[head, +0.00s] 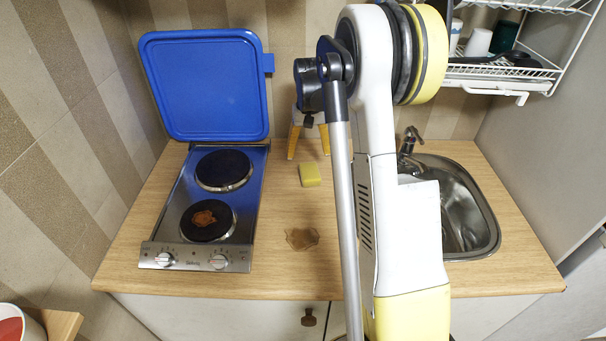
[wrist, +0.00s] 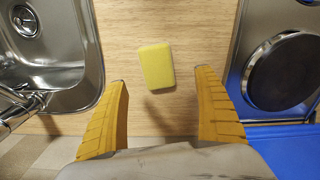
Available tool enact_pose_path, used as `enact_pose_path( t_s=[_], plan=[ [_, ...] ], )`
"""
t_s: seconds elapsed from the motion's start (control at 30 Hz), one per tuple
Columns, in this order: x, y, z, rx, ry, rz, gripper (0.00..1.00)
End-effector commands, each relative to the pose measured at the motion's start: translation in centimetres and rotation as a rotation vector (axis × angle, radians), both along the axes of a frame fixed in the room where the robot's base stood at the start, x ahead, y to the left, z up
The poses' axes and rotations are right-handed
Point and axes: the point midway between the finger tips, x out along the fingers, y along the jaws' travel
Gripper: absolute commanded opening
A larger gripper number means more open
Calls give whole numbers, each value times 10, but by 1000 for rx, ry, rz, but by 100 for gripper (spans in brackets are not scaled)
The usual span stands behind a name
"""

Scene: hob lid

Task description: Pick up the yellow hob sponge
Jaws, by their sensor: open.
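The yellow hob sponge (head: 310,175) lies on the wooden counter, to the right of the hob in the head view. In the wrist view the sponge (wrist: 157,66) lies beyond my fingertips, roughly midway between them and slightly tilted in the picture. My gripper (head: 308,140) is behind the sponge in the head view, with its yellow fingers pointing down. In the wrist view my gripper (wrist: 161,76) is open and empty, with one finger at each side. The fingers do not touch the sponge.
The two-plate hob (head: 207,205) has its blue lid (head: 205,85) raised. A brown stain marks the front plate, and a brown puddle (head: 302,238) lies on the counter (head: 275,270). The sink (head: 470,215) and tap (head: 408,143) are at the right, below a wire dish rack (head: 500,72).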

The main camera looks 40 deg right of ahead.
Motion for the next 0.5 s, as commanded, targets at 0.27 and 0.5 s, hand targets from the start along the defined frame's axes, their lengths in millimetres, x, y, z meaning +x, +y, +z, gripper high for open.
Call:
enact_pose_path(
  t_s=[0.27,0.5],
  plan=[
    [0,0,-44,0,-1,1,81],
    [1,-6,-70,-1,-2,0,81]
  ],
)
